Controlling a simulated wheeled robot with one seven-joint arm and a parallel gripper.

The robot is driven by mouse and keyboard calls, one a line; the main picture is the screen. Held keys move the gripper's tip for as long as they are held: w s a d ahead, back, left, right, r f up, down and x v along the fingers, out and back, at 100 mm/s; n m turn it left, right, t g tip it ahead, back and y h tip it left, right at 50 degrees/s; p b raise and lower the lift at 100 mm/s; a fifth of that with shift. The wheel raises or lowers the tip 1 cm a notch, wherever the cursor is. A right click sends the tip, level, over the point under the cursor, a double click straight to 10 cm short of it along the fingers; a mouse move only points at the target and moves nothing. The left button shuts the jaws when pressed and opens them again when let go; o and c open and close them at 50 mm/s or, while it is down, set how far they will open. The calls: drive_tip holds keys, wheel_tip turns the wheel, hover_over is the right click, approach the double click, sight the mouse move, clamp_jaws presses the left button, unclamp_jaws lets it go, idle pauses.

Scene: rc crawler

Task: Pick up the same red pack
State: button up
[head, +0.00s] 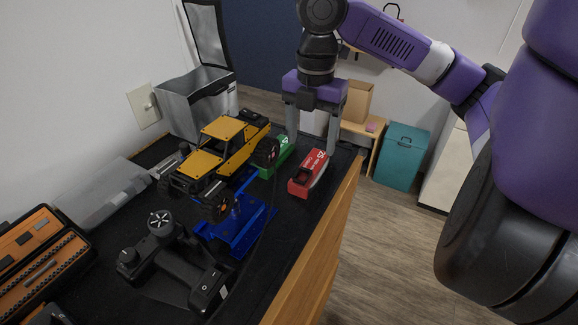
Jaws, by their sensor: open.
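The red pack (309,172) lies on the black table top near its right edge, with white lettering on its side. My gripper (312,147) points down at the far end of the red pack, with its two fingers spread apart. The left finger comes down between the red pack and a green pack (279,157); the right finger is on the red pack's right side, near the table edge. I cannot tell whether either finger touches the pack.
A yellow crawler (215,150) stands left of the packs by a blue stand (238,229). A black controller (172,256) lies in front. A grey open bag (200,103) stands behind. The wooden table edge (322,251) drops to the floor at right.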

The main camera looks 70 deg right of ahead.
sight(310, 167)
drive_tip(key=shift+d+f+p, duration=0.2)
drive_tip(key=shift+f+p, duration=0.45)
drive_tip(key=shift+f, duration=3.2)
drive_tip(key=shift+s, duration=0.1)
clamp_jaws()
